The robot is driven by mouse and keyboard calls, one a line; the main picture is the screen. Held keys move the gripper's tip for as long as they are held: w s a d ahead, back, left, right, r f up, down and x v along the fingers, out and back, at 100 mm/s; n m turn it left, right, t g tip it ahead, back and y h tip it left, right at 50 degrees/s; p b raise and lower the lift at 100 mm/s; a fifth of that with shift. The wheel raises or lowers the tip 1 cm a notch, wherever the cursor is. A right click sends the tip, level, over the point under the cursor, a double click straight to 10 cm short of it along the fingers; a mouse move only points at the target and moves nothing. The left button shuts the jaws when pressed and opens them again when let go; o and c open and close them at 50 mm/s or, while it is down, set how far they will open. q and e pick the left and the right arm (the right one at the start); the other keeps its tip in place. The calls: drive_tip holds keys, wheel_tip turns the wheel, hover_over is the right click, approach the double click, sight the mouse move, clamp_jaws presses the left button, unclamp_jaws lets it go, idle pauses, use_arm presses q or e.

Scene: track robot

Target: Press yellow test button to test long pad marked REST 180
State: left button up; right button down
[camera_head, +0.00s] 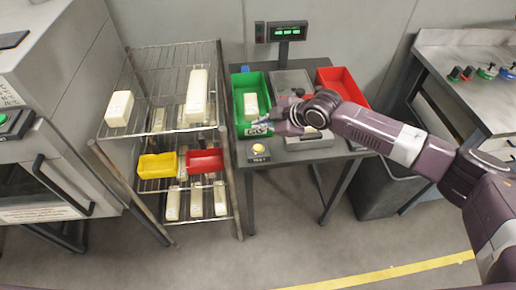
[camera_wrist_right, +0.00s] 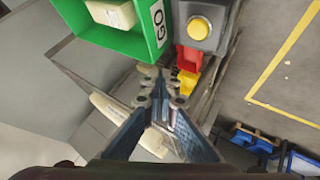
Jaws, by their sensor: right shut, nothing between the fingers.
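The yellow test button (camera_head: 258,148) sits on a small dark box at the front left of the dark table. It also shows near the top of the right wrist view (camera_wrist_right: 199,27). My right gripper (camera_head: 260,124) is shut and empty, reaching in from the right over the front of the green bin, a little behind the button in the head view. In the right wrist view its fingertips (camera_wrist_right: 161,84) are together, below the button in the picture. A pale block (camera_head: 312,131) shows partly under my right arm on the table. No REST 180 marking is legible. My left gripper is not in view.
The green bin (camera_head: 237,117) holds a pale pad (camera_head: 251,104); a red bin (camera_head: 350,88) stands at the table's right. A wire rack at left holds several pale pads, a yellow bin (camera_head: 158,166) and a red bin (camera_head: 205,161). A lit green display (camera_head: 287,31) stands behind.

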sight(260, 149)
wheel_tip(260, 149, down, 7)
drive_tip(key=b, duration=0.5)
drive_tip(key=shift+f, duration=0.4)
drive_tip(key=shift+f+b, duration=0.1)
drive_tip(key=shift+b, duration=0.2)
idle(0.6)
drive_tip(key=shift+f, duration=0.3)
drive_tip(key=shift+f+b, duration=0.45)
drive_tip(key=shift+f, duration=0.05)
idle(0.5)
drive_tip(key=shift+r, duration=0.15)
drive_tip(key=shift+r+p, duration=0.75)
